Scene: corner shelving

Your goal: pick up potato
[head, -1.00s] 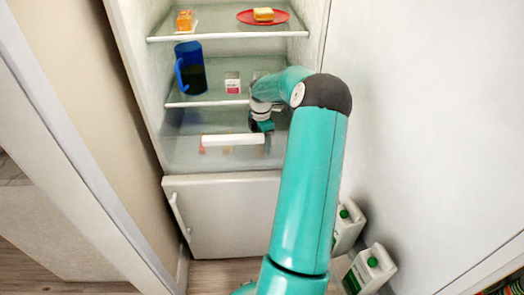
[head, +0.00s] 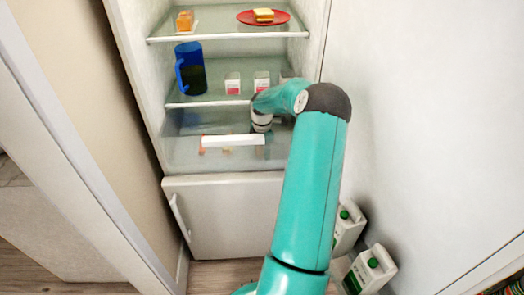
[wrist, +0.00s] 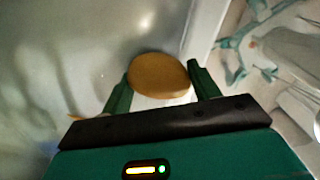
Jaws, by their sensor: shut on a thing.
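A brown, rounded potato (wrist: 160,76) sits between the two dark green fingers of my gripper (wrist: 160,88) in the wrist view. The fingers touch its two sides and are shut on it. In the head view my arm reaches into the lower part of an open fridge (head: 180,150), and my gripper and the potato are hidden behind my arm there.
A blue pitcher (head: 190,68) and small white-and-red cartons (head: 233,84) stand on the middle shelf. A red plate (head: 278,17) with yellow food and an orange item (head: 185,21) are on the top shelf.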

